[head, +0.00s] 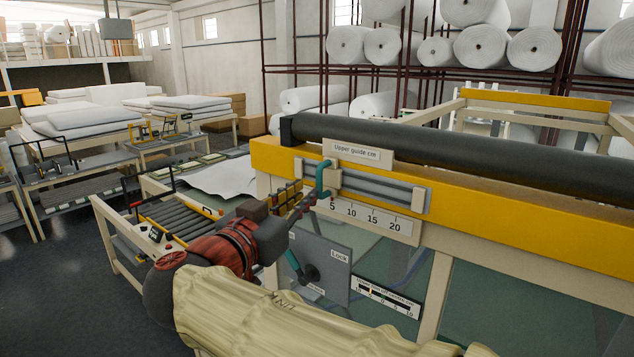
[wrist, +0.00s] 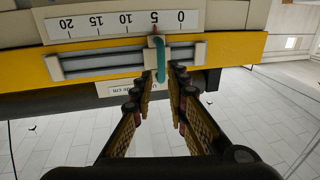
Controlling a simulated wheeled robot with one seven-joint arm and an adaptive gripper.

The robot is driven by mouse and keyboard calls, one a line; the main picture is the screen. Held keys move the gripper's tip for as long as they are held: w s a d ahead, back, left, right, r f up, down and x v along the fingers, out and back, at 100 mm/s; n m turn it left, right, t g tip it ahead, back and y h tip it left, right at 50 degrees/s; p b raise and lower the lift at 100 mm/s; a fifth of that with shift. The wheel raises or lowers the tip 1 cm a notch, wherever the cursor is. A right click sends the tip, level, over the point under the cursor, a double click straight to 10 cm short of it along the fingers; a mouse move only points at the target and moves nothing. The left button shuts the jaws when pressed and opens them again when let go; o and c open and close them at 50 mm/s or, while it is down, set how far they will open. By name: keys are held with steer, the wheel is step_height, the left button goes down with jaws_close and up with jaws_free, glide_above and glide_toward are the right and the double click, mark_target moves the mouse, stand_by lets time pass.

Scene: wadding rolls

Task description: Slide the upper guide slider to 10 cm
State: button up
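The upper guide slider is a pale block with a teal handle (head: 322,180), on grey rails (head: 375,192) along the yellow beam. Its red pointer stands at about 5 on the white scale (head: 372,219), left of the 10 mark. The handle (wrist: 161,60) also shows in the wrist view, where the scale (wrist: 95,24) appears upside down. My gripper (head: 303,202) is close to the handle in the head view. In the wrist view my gripper (wrist: 164,80) is open, its fingers on either side of the handle's near end, with gaps visible. Contact cannot be made out.
A sign reading "Upper guide cm" (head: 358,150) stands above the rails, below a dark roller (head: 450,150). The rails are clear right of the slider.

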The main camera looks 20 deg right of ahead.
mark_target(318, 184)
steer(key=p+x, duration=0.3)
steer(key=x, duration=0.5)
steer(key=shift+a, duration=0.1)
steer(key=shift+f, duration=0.1)
jaws_close()
stand_by(0.5)
